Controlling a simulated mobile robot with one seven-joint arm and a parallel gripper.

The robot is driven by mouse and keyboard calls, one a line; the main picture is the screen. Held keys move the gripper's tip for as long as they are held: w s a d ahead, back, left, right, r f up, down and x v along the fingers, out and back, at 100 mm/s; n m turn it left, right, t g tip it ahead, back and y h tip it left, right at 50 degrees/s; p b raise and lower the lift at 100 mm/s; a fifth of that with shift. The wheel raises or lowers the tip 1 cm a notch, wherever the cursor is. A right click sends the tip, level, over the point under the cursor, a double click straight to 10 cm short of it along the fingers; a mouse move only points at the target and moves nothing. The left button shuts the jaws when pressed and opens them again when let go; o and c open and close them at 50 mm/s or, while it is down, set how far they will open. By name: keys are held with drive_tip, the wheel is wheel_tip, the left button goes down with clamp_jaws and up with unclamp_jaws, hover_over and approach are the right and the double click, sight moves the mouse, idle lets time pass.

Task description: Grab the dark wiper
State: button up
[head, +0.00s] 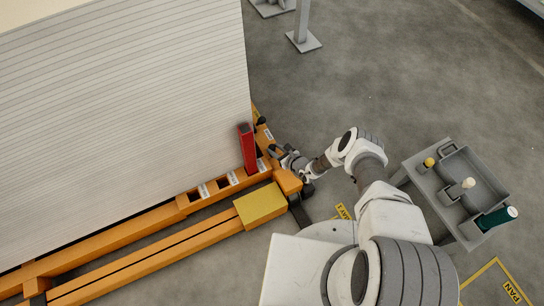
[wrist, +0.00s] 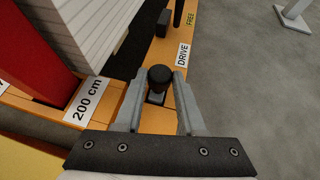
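My gripper (head: 277,152) is at the end of the orange frame, low beside the large pale stack. In the wrist view my gripper (wrist: 159,80) is open, its two grey fingers on either side of a round black knob (wrist: 159,76). Small gaps show between knob and fingers. The knob stands on a grey mount on the orange beam. No thing is plainly a wiper. A dark green cylindrical thing (head: 494,219) lies at the right end of the grey tray (head: 408,169); I cannot tell whether it is the dark wiper.
The tray also holds a yellow-topped thing (head: 429,162) and a cream-topped thing (head: 468,183). A red post (head: 247,149) rises beside my gripper. A black lever (wrist: 178,14) stands beyond the knob, near "FREE" and "DRIVE" labels. The grey floor behind is mostly clear.

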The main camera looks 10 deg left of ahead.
clamp_jaws()
drive_tip(key=shift+r, duration=0.15)
